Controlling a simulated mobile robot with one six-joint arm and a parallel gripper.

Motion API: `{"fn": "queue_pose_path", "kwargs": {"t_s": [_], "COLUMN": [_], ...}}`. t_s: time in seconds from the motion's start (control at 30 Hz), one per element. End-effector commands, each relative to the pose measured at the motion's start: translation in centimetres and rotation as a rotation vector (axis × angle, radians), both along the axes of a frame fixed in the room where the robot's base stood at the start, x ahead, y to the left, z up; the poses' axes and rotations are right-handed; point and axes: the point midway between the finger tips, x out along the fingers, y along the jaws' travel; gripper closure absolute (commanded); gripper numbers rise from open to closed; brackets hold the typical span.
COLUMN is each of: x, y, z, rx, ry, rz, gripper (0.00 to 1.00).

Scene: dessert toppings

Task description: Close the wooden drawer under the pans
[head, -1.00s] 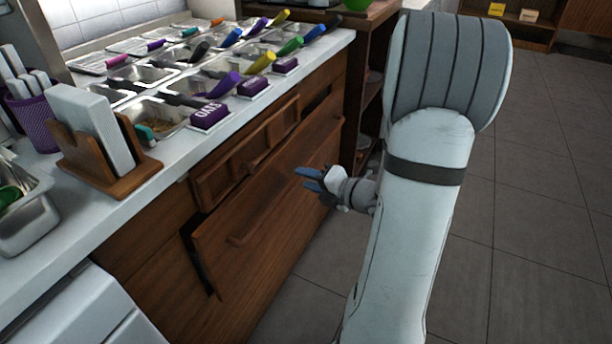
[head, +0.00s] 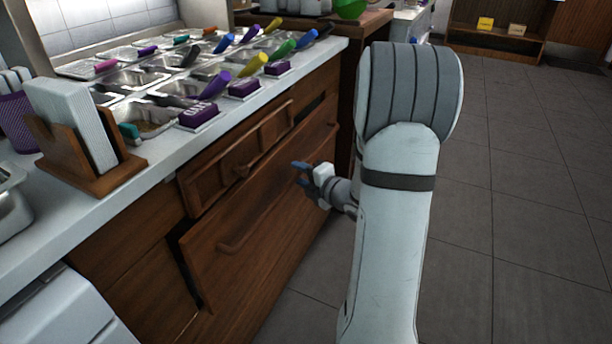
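Under the counter with the metal pans (head: 153,116), a narrow wooden drawer (head: 213,183) with a small knob stands out a little from the cabinet. Below it, a larger wooden front (head: 275,205) with a bar handle (head: 240,233) also stands out, with a dark gap along its left edge. I cannot tell how far either one is pulled out. My gripper (head: 302,174) has blue fingertips with a small gap between them. It is empty, in front of the right part of the larger front. I see no clear contact.
Purple sponge-like blocks (head: 200,114) and colourful-handled utensils (head: 221,83) lie along the pans. A wooden holder (head: 92,178) with white sheets stands on the counter's left. A white appliance (head: 62,312) is at lower left. The tiled floor (head: 520,190) at right is clear.

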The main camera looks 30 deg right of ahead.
Motion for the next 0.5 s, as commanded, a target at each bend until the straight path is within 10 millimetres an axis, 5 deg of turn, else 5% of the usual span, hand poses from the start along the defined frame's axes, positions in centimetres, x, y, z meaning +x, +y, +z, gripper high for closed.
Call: {"fn": "queue_pose_path", "kwargs": {"t_s": [0.1, 0.5], "x": [-0.01, -0.01], "y": [0.02, 0.08], "z": [0.03, 0.04], "rx": [0.0, -0.001], "ry": [0.0, 0.0], "rz": [0.001, 0.002], "gripper": [0.63, 0.96]}}
